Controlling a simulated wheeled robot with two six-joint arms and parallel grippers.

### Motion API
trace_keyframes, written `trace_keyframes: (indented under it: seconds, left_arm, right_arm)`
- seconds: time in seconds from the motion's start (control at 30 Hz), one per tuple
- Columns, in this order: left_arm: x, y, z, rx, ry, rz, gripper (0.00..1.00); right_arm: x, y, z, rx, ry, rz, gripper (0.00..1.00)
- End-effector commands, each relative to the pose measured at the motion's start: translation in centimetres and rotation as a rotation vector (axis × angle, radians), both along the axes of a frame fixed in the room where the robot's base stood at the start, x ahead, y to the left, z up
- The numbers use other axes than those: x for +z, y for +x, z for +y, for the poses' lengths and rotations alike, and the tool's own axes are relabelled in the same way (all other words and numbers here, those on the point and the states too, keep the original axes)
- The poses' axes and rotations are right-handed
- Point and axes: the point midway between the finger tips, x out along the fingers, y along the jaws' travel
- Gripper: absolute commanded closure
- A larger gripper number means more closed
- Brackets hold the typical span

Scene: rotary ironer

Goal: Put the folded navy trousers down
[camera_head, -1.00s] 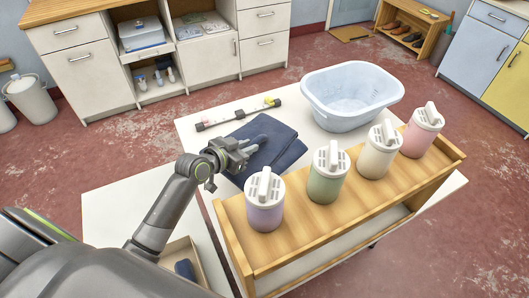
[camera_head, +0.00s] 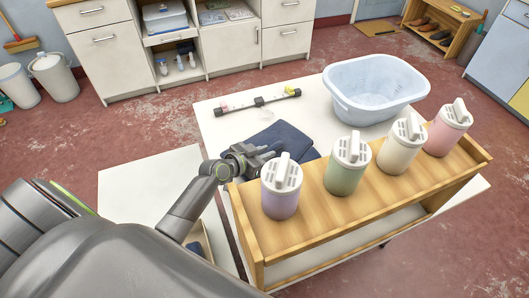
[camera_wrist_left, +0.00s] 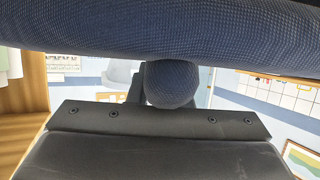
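The folded navy trousers (camera_head: 287,138) are at the white table, behind the wooden shelf unit and left of the basket. My left gripper (camera_head: 262,153) is at their near left edge, shut on the cloth. In the left wrist view, a thick navy fold (camera_wrist_left: 160,35) spans the top, and a rounded navy bulge (camera_wrist_left: 172,84) sits in front of the gripper's dark body. The fingertips are mostly hidden by cloth. I cannot tell whether the trousers' underside touches the table. My right gripper is not in view.
The white table (camera_head: 222,124) has a pale blue basket (camera_head: 375,92) at right and a dark rod with coloured pieces (camera_head: 258,102) behind the trousers. The wooden shelf unit (camera_head: 330,205) carries several lidded canisters close to my left gripper. A lower white surface (camera_head: 150,185) lies left.

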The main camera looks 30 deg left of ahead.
Motion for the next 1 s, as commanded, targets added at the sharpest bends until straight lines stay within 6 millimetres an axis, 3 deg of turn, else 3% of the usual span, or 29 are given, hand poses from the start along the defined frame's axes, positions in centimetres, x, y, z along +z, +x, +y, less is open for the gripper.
trace_keyframes:
  seconds: [0.03, 0.17, 0.53, 0.77, 1.0]
  left_arm:
    - [0.0, 0.0, 0.0, 0.000, 0.000, 0.000, 0.76]
    - [0.0, 0.0, 0.0, 0.000, 0.000, 0.000, 0.60]
    - [0.5, 0.0, 0.0, 0.000, 0.000, 0.000, 0.60]
    - [1.4, -2.9, 1.1, -0.001, 0.004, 0.000, 0.60]
    - [3.1, -7.0, 2.5, -0.001, 0.006, 0.001, 0.60]
  right_arm:
    - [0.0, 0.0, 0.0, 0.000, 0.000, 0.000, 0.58]
    - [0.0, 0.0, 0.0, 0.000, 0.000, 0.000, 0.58]
    - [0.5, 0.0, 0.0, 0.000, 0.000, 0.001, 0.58]
    - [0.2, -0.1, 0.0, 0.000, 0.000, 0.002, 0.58]
    - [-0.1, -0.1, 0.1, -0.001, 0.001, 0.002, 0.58]
